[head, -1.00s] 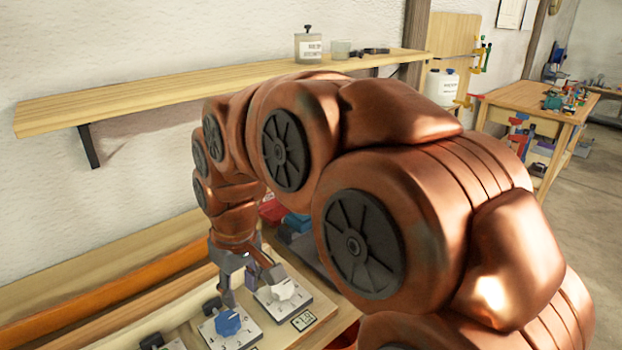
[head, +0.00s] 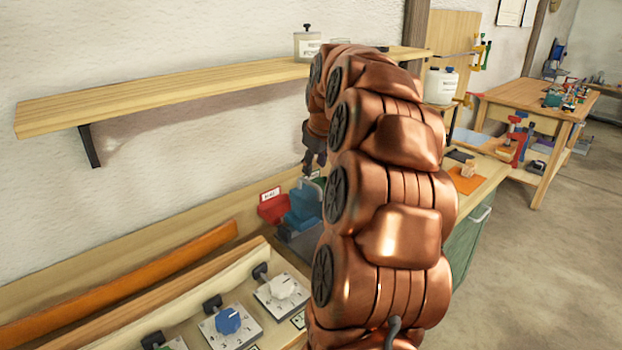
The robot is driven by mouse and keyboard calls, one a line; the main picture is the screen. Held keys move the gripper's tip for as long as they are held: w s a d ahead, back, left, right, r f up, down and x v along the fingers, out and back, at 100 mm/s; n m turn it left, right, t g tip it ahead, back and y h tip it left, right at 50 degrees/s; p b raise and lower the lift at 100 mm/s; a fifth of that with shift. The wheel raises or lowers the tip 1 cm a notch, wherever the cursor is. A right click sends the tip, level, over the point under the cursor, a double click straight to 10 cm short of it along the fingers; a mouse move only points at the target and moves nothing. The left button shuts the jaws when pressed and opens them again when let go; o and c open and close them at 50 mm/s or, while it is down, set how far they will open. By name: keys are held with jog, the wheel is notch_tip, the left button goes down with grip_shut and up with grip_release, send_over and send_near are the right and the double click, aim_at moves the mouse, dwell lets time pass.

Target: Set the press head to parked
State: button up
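I cannot tell which part is the press head; no readable label names it. On the bench, a blue dial (head: 228,320) and a white dial (head: 283,286) sit on pale numbered plates. Small black knobs or levers (head: 212,303) stand behind the plates, with another behind the white dial (head: 261,271). My gripper (head: 314,165) hangs above and behind the dials, near the wall, apart from them. Its fingers point down, small and dark, and I cannot tell whether they are apart. My arm hides part of the bench to the right of the dials.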

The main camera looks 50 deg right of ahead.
aim_at(311, 184)
jog(key=p+x, duration=0.1)
jog(key=x, duration=0.5)
jog(key=shift+w+f+p, duration=0.2)
jog(key=shift+f+p, duration=0.1)
jog(key=shift+p, duration=0.1)
jog(key=shift+c, duration=0.3)
grip_shut()
